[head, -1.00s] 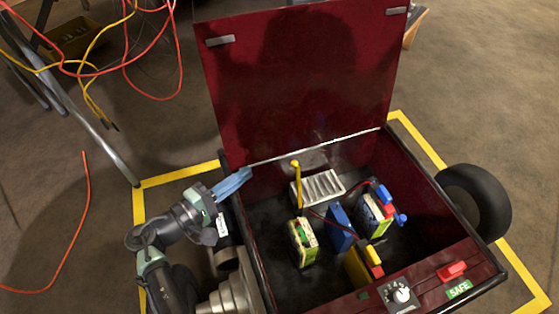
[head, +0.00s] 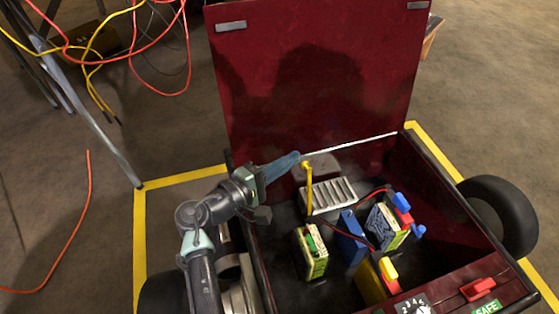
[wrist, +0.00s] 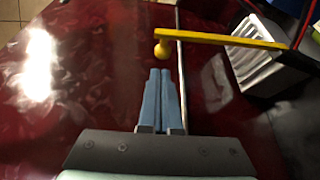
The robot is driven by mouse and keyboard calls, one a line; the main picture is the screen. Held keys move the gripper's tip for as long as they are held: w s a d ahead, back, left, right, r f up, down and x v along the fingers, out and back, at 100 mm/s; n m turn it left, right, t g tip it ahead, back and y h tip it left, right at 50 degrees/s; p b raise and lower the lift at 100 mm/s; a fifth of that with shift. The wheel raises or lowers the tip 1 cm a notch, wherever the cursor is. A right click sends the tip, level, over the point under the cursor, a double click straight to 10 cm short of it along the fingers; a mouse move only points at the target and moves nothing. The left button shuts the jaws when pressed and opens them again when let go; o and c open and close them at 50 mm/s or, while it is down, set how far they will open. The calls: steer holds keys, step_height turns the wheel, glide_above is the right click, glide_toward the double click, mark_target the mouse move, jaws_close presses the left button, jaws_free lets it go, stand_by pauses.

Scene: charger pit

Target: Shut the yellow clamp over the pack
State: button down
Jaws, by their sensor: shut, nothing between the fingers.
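The yellow clamp (head: 308,190) is a thin upright bar with a round knob on top, standing open behind a pale battery pack with a green top (head: 312,250) inside the red box. In the wrist view the clamp's bar (wrist: 220,38) and knob (wrist: 162,50) lie just beyond my fingertips. My gripper (head: 294,157) has blue fingers, shut and empty. It reaches in over the box's left edge, with its tips close to the knob. In the wrist view the tips of my gripper (wrist: 160,74) are a small gap short of the knob.
The red lid (head: 310,80) stands open behind. A grey finned block (head: 328,195), a blue block (head: 352,237), a second pack with blue and red parts (head: 386,226) and a red wire (head: 365,200) are inside. The front panel has a dial (head: 412,306) and red switch (head: 478,288).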

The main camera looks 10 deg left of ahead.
mark_target(304, 164)
steer(key=shift+s+d+r, duration=0.15)
steer(key=shift+s+d, duration=0.15)
steer(key=shift+s, duration=0.3)
steer(key=shift+r, duration=0.1)
steer(key=shift+s+d+r+p, duration=0.15)
steer(key=shift+s+p, duration=0.2)
steer(key=shift+p, duration=0.2)
steer(key=shift+s, duration=0.1)
steer(key=shift+s+d+r+p, duration=0.35)
steer(key=shift+s+p, duration=0.15)
steer(key=shift+p, duration=0.3)
steer(key=s+d+f+m+p, duration=0.1)
steer(key=s+d+p, duration=0.3)
steer(key=s, duration=0.5)
steer(key=shift+s+f+t, duration=0.25)
steer(key=shift+s+t, duration=0.15)
